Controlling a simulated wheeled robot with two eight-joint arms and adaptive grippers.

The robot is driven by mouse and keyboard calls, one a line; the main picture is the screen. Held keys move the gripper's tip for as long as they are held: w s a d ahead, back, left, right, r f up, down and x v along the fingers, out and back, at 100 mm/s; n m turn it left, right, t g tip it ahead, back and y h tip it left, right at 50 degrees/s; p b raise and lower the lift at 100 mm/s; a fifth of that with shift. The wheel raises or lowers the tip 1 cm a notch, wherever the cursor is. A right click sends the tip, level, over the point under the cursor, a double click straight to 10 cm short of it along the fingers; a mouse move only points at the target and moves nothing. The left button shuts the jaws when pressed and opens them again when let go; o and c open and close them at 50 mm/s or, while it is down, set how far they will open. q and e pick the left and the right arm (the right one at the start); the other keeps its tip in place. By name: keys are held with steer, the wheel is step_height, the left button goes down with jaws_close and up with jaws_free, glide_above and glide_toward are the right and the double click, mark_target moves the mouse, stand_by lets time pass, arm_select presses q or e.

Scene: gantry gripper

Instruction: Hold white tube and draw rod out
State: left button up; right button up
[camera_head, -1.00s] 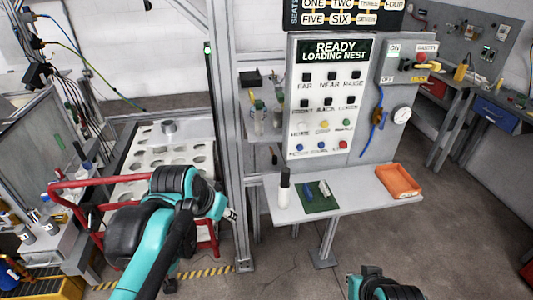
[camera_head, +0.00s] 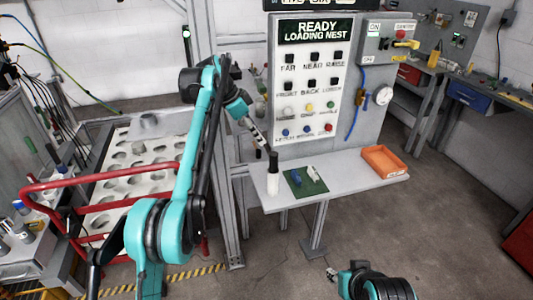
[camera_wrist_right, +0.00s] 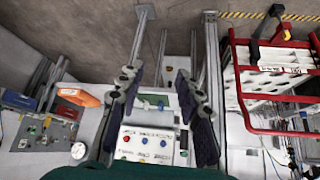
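The white tube (camera_head: 273,185) stands upright near the left end of the grey shelf. The dark rod (camera_head: 273,161) sticks up out of its top. My left gripper (camera_head: 264,146) reaches down from the upper left, its tips just above and beside the rod's top; I cannot tell whether they touch it or how far apart they are. My right gripper (camera_head: 332,274) is low in the head view, well in front of the shelf and away from the tube. In the right wrist view its two fingers (camera_wrist_right: 158,100) are wide apart with nothing held between them.
The shelf (camera_head: 345,180) also holds a green mat (camera_head: 312,187) with small blue and white items, and an orange tray (camera_head: 384,161) at right. The button panel (camera_head: 312,85) rises behind. A metal post stands left of the shelf; a red-railed rack (camera_head: 60,185) is further left.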

steer(key=o, duration=0.3)
steer(key=w+a+r+n+t+y, duration=0.1)
steer(key=w+a, duration=0.3)
steer(key=w, duration=0.4)
steer(key=w+a+r+n+y, duration=0.1)
steer(key=w+a+n+y, duration=0.1)
steer(key=w, duration=0.7)
steer(key=shift+a+r+t+y, duration=0.2)
steer(key=shift+a+t+y, duration=0.2)
steer(key=shift+a, duration=0.5)
steer(key=n+y, duration=0.2)
glide_toward(276, 184)
steer(key=f, duration=0.1)
steer(key=w+a+f+t, duration=0.1)
steer(key=f+n+t+y, duration=0.1)
steer(key=shift+w+a+f, duration=0.15)
steer(key=shift+w, duration=0.15)
steer(key=shift+w+a+f, duration=0.2)
steer(key=shift+w+f, duration=0.1)
steer(key=shift+w, duration=0.15)
steer(key=x, duration=0.7)
steer(key=shift+w+a, duration=0.2)
